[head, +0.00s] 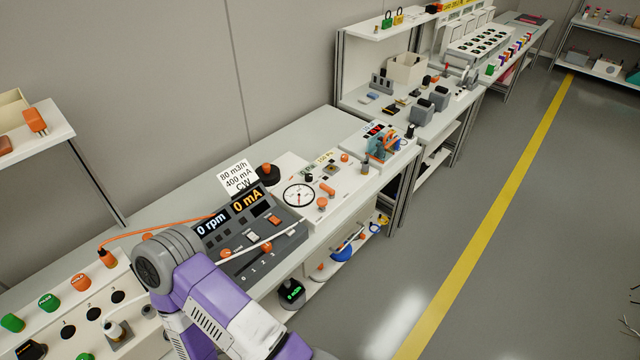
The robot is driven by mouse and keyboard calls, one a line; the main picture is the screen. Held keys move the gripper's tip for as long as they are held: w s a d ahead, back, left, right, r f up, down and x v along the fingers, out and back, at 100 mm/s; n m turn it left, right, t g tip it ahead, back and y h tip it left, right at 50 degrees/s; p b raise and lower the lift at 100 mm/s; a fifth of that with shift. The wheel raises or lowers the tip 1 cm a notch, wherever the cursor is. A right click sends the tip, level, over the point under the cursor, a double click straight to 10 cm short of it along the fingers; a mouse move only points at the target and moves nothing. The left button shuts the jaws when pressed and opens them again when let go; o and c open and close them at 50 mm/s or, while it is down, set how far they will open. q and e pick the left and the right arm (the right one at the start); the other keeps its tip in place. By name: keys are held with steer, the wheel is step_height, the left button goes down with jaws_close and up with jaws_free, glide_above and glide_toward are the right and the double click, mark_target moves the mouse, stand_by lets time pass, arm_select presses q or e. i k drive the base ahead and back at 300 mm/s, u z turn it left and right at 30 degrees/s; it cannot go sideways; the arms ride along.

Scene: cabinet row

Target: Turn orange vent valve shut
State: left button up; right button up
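Several small orange parts could be the vent valve, and I cannot tell which one it is. An orange bar-shaped handle (327,189) and an orange knob (322,203) sit on the white panel beside a round dial gauge (298,195). Another orange knob (344,157) is further back on that panel. An orange and teal device (381,146) stands at the panel's far end. Whether any valve is open or shut is too small to read.
A dark console (245,236) with "0 rpm" and "0 mA" displays stands nearer on the bench. Closer still is a panel with orange and green plugs (49,302). An orange cable (150,233) runs between them. Open floor (450,200) lies right of the benches.

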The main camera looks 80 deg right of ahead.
mark_target(331, 192)
steer(key=z, duration=2.85)
steer(key=i, duration=0.3)
steer(key=z, duration=0.25)
